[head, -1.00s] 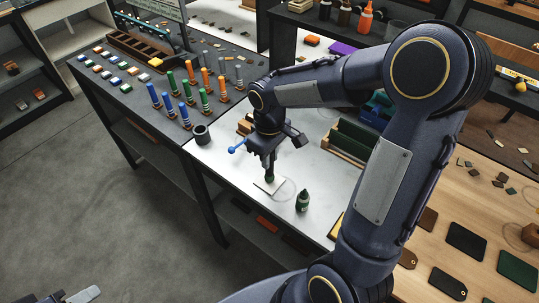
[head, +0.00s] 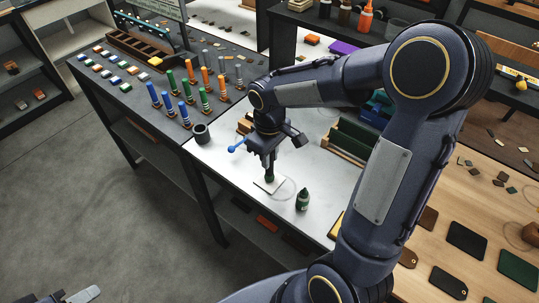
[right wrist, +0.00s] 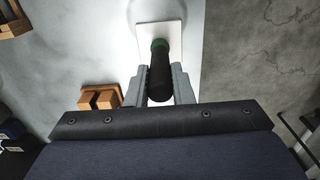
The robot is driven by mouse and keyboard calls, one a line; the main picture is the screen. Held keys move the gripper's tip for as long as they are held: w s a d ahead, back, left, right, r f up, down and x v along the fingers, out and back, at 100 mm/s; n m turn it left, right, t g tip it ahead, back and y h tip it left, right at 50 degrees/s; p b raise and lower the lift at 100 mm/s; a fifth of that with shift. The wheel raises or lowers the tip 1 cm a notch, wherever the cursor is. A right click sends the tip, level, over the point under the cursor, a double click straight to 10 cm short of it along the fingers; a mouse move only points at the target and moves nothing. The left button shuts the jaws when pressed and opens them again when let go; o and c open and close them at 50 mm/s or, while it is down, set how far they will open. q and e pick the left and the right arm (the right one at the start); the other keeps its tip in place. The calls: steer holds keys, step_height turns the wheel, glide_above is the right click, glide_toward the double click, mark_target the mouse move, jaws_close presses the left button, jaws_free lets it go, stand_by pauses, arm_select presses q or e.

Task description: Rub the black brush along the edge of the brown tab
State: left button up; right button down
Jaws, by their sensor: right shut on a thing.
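My right gripper (head: 269,168) is shut on a dark upright tool, which I take for the black brush (right wrist: 160,75). It is a black cylinder with a green lower end. In both views that end is over a pale square pad (head: 270,185) on the white bench; I cannot tell if it touches. Brown tabs lie on the wooden table at the right, one with a hole (head: 407,259) and one plain (head: 428,217); I cannot tell which is the task's tab. My left gripper (head: 80,296) shows only partly at the bottom left; its jaw state is unclear.
A dark green bottle (head: 303,200) stands right of the pad. A dark cup (head: 201,134) stands at the white bench's left edge. A wooden rack with green pieces (head: 347,139) stands behind. Black tabs (head: 466,241) lie on the wooden table. My right arm covers much of the view.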

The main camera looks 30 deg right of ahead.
steer(key=shift+r+p, duration=2.85)
steer(key=shift+r, duration=0.65)
steer(key=shift+f, duration=0.1)
